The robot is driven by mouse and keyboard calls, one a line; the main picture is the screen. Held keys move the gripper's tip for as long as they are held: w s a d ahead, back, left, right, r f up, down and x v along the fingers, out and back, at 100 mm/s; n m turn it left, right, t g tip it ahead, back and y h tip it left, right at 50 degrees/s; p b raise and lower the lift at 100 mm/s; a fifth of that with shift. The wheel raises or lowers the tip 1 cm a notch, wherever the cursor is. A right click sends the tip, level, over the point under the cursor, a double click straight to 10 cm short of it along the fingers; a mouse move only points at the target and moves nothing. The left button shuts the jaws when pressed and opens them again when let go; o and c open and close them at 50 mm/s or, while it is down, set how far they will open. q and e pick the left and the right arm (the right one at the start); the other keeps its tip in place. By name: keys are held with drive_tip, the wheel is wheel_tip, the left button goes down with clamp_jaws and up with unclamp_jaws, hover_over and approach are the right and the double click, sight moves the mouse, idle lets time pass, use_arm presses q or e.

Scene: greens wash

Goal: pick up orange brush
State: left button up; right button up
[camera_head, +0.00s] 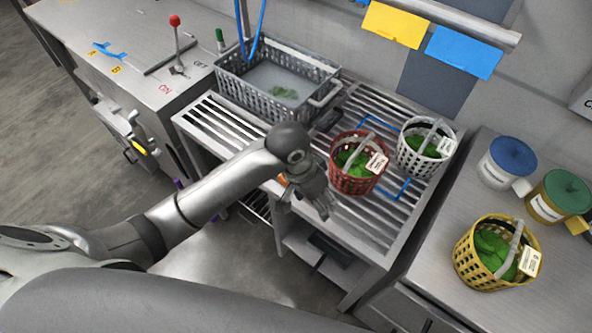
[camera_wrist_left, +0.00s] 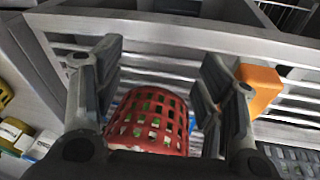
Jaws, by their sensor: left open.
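The orange brush shows as an orange block (camera_wrist_left: 258,88) at the right of the left wrist view, beside the outer side of one finger. In the head view only a small orange bit (camera_head: 283,181) shows behind my left gripper. My left gripper (camera_head: 312,197) is over the front edge of the slatted rack, left of the red basket. In the wrist view its jaws (camera_wrist_left: 160,75) are apart, with nothing held between them. The brush is outside the jaws; whether it touches the finger I cannot tell. My right gripper is not in view.
The red basket (camera_head: 345,182) of greens stands close to my left gripper on the slatted rack (camera_head: 215,117), with a white basket (camera_head: 412,162) behind it. A grey crate (camera_head: 240,96) of water is at the back left. A yellow basket (camera_head: 463,258) stands on the right counter.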

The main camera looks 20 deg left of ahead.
use_arm(q)
drive_tip(key=w+a+r+y, duration=0.1)
drive_tip(key=w+a+r, duration=0.1)
drive_tip(key=w, duration=0.1)
drive_tip(key=w+a+r+n, duration=0.1)
drive_tip(key=w+a+r, duration=0.1)
drive_tip(key=w+a+r+g+y, duration=0.1)
drive_tip(key=w+a, duration=0.1)
drive_tip(key=w, duration=0.1)
drive_tip(key=shift+w+a+r+n+y, duration=0.3)
drive_tip(key=shift+w+a+r, duration=0.05)
drive_tip(key=shift+a+r, duration=0.05)
drive_tip(key=shift+w+a+r, duration=0.15)
drive_tip(key=shift+a+r, duration=0.05)
drive_tip(key=shift+a, duration=0.05)
drive_tip(key=shift+a+f, duration=0.1)
drive_tip(key=shift+f, duration=0.1)
wheel_tip(320, 180, down, 5)
drive_tip(key=shift+p, duration=0.35)
wheel_tip(320, 180, down, 4)
drive_tip(key=shift+f+p, duration=0.15)
drive_tip(key=shift+p, duration=0.45)
drive_tip(key=shift+f, duration=0.45)
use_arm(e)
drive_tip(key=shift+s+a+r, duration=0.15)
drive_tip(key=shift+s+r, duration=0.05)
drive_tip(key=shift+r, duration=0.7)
